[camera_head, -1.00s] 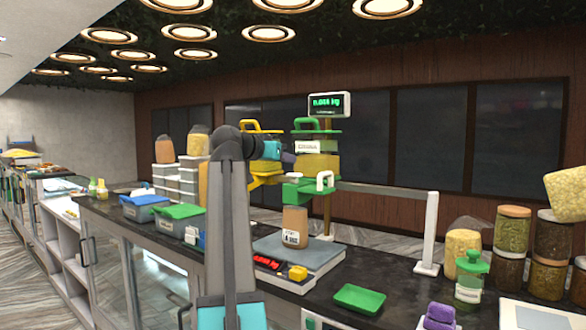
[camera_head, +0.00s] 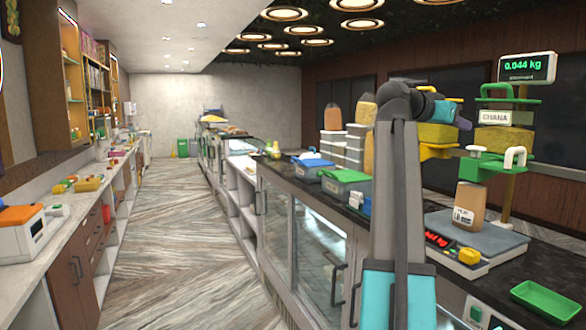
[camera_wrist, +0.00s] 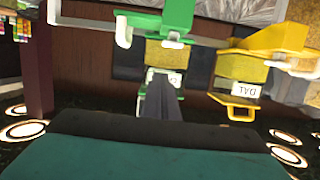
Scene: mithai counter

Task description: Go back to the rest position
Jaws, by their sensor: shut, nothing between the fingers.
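My gripper (camera_head: 461,122) is raised above the counter at the end of my folded arm, in front of the dispensers. It is shut and holds nothing. In the wrist view its dark fingers (camera_wrist: 161,98) are together and point at the dispensers, which appear upside down. Beside it is a green-framed dispenser labelled CHANA (camera_head: 497,118); a yellow-framed dispenser (camera_head: 437,135) is partly hidden behind my arm. A brown labelled jar (camera_head: 470,207) stands upright on the weighing scale (camera_head: 494,242), below and apart from my gripper. The display (camera_head: 526,67) reads 0.044 kg.
Blue-lidded (camera_head: 311,163) and green-lidded (camera_head: 345,178) tubs stand on the counter left of my arm. The aisle floor (camera_head: 190,230) is clear. A back counter (camera_head: 70,215) runs along the left.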

